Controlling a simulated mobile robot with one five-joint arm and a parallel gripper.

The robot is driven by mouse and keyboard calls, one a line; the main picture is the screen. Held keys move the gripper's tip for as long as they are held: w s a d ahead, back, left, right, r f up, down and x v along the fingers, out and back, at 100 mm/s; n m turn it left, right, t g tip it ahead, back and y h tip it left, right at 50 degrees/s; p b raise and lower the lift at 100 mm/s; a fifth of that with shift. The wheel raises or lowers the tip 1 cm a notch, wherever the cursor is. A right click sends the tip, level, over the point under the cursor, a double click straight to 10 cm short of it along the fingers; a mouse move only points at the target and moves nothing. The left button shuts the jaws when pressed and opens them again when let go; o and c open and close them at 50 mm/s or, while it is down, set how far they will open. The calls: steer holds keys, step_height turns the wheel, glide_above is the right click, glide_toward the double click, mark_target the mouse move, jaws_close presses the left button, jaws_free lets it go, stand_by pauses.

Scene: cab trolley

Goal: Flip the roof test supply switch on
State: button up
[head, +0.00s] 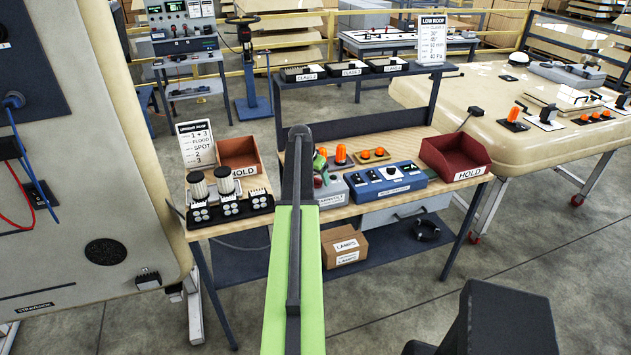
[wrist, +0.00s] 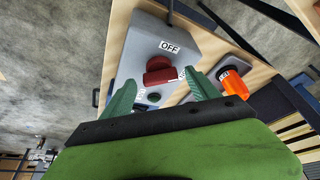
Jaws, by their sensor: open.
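A grey switch box (wrist: 150,38) fills the middle of the wrist view, with a red rotary knob (wrist: 158,72) on its face. A label above the knob reads OFF. Other labels beside and below it are partly covered by my fingers, and I cannot tell which one the knob points to. A small dark green round part (wrist: 153,97) sits below the knob. My gripper (wrist: 161,88) is open, one green finger on each side of the knob's lower part, with no clear contact. In the head view the grey box (head: 331,193) is on the bench, partly behind my gripper (head: 320,166).
An orange beacon (wrist: 234,86) stands close to my right finger. On the bench (head: 262,232) are a blue control box (head: 386,180), a dark panel with jars (head: 230,207) and red-brown bins (head: 455,155). A raised shelf runs behind. A large cream panel (head: 105,150) stands left.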

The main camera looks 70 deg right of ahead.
steer(key=c, duration=1.2)
steer(key=shift+a, duration=0.35)
steer(key=shift+c, duration=0.9)
steer(key=shift+d, duration=0.25)
steer(key=shift+d+m, duration=0.1)
steer(key=shift+m, duration=0.2)
steer(key=m+g, duration=0.1)
steer(key=m, duration=0.2)
steer(key=shift+w+d+m+g, duration=0.1)
steer(key=shift+m+g, duration=0.2)
steer(key=shift+m+g+y, duration=0.5)
steer(key=shift+m+y, duration=0.1)
steer(key=shift+m, duration=0.9)
